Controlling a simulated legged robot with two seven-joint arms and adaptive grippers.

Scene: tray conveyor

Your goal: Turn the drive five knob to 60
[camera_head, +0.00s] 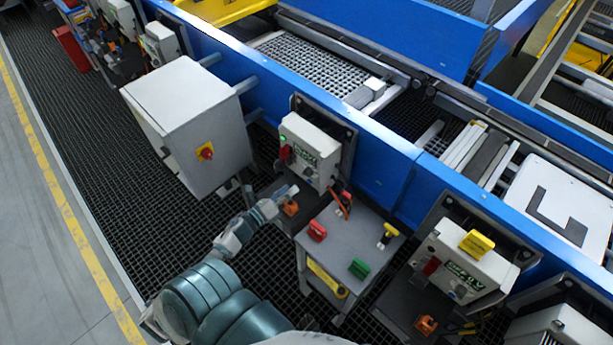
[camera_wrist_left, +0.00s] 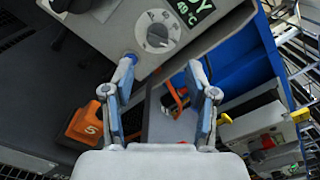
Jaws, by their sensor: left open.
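The drive five box (camera_head: 310,148) is light grey with a small green-lit display, mounted on the blue conveyor side. In the left wrist view its round grey knob (camera_wrist_left: 157,38) sits beside the display (camera_wrist_left: 194,8), whose exact reading is hard to make out. An orange block marked 5 (camera_wrist_left: 85,125) is below the box. My left gripper (camera_head: 284,194) is just below and in front of the box. In the left wrist view its fingers (camera_wrist_left: 162,66) are spread apart and empty, short of the knob. My right gripper is out of view.
A large grey cabinet (camera_head: 190,115) with a red switch stands left. Another drive box (camera_head: 465,262) is at right.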

